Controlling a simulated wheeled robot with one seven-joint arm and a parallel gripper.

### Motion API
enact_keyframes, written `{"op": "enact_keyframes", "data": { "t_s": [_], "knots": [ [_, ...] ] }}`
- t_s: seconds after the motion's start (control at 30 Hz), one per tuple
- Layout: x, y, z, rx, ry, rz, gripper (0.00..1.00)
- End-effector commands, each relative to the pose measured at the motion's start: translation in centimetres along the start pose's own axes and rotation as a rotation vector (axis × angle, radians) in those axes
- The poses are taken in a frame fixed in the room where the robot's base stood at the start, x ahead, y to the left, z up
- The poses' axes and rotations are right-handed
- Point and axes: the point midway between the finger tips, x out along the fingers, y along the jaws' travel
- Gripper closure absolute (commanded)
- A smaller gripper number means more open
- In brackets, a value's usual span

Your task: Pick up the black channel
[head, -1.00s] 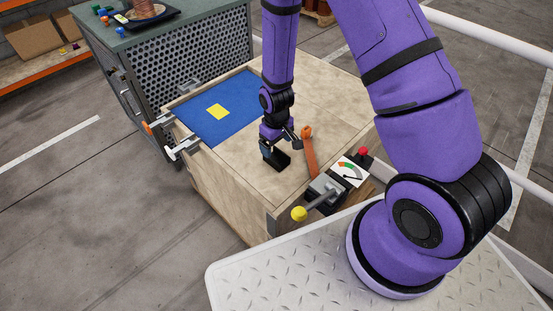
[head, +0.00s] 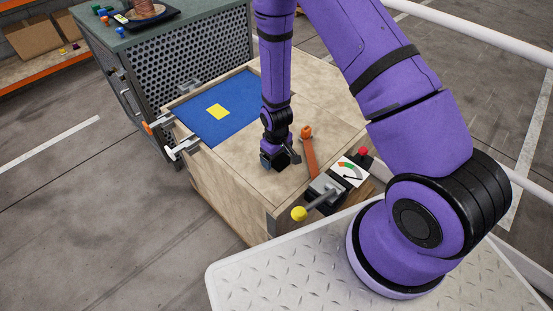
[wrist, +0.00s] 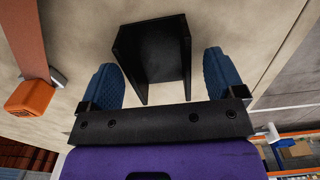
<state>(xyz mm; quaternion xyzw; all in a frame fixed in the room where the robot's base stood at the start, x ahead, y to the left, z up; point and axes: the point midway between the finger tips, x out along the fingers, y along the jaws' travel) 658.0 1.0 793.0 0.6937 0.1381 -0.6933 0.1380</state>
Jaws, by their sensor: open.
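The black channel (wrist: 152,45) is a dark U-shaped piece on the wooden bench top, and its open end faces my gripper in the wrist view. My gripper (wrist: 159,66) is open, with one blue fingertip on each side of the channel. The channel's near end reaches between the fingers, and a gap shows on both sides. In the head view my gripper (head: 277,163) is low over the bench, and it largely hides the channel there.
A blue mat (head: 231,101) with a yellow square (head: 218,112) lies at the back left.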

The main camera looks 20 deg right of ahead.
Motion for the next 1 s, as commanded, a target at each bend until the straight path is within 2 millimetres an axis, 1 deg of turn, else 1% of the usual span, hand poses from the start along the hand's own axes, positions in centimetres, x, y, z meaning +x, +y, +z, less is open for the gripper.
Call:
{"op": "enact_keyframes", "data": {
  "t_s": [0.03,0.07,0.1,0.17,0.2,0.23,0.27,0.53,0.67,0.87,1.0],
  "knots": [
    [0.0,0.0,0.0,0.0,0.0,0.0,0.16],
    [0.0,0.0,0.0,0.0,0.0,0.0,0.23],
    [0.0,0.0,0.0,0.0,0.0,0.0,0.32],
    [0.0,0.0,0.0,0.0,0.0,0.0,0.46],
    [0.0,0.0,0.0,0.0,0.0,0.0,0.55],
    [0.0,0.0,0.0,0.0,0.0,0.0,0.62],
    [0.0,0.0,0.0,0.0,0.0,0.0,0.65],
    [-0.1,0.0,0.0,0.0,0.0,0.0,0.66],
    [-0.4,0.0,0.0,0.0,0.0,0.0,0.66],
    [-1.9,0.0,-0.1,0.001,0.002,0.001,0.66],
    [-3.7,0.0,0.0,0.001,0.002,0.0,0.66]
  ]
}}
